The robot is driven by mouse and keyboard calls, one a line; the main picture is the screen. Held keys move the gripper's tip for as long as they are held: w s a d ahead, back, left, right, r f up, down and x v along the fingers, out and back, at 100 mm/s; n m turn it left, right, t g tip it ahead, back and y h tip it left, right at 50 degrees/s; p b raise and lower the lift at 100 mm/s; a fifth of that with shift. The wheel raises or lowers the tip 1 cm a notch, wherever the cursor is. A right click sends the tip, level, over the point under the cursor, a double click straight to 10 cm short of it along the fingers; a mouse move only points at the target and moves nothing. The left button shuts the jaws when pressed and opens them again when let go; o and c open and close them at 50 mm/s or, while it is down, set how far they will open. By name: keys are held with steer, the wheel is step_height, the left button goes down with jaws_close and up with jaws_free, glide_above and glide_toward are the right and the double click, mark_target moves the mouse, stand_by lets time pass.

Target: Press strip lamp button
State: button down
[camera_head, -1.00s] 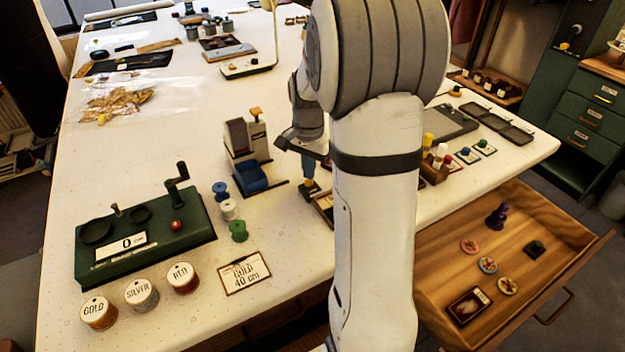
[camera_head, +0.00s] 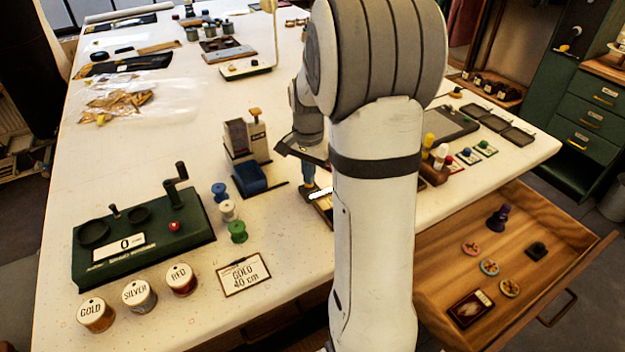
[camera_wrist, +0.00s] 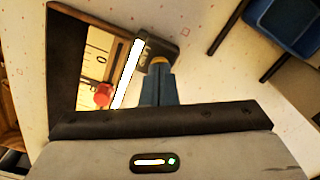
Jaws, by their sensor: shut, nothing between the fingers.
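The strip lamp shows in the wrist view as a bright white bar (camera_wrist: 127,74) joined to a dark end block (camera_wrist: 164,49). A yellow-orange button (camera_wrist: 158,60) sits on that block. My gripper (camera_wrist: 159,68) is shut and empty, its blue fingertips right at the button and partly covering it. I cannot tell whether they press it or just touch it. In the head view the lit white strip (camera_head: 321,193) shows beside my gripper (camera_head: 309,186), partly hidden by my arm.
A dark-framed tray with a pale scale and a red knob (camera_wrist: 103,95) lies beside the strip. A device with a blue bin (camera_head: 250,178) stands left of my gripper, with thread spools (camera_head: 237,231) nearby. An open wooden drawer (camera_head: 545,215) juts out at right.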

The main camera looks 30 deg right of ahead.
steer(key=shift+r+p, duration=2.35)
steer(key=shift+r, duration=1.05)
steer(key=s+a+r+n+t, duration=0.1)
steer(key=s+a+r+n, duration=0.2)
steer(key=s, duration=0.6)
steer(key=s+a+r+n+t, duration=0.2)
steer(key=s+a+r+n, duration=0.1)
steer(key=s+a+n, duration=0.5)
steer(key=shift+s+a+r+n, duration=0.2)
steer(key=shift+s+a+n, duration=0.1)
steer(key=shift+s+a, duration=0.85)
steer(key=shift+s+d, duration=0.1)
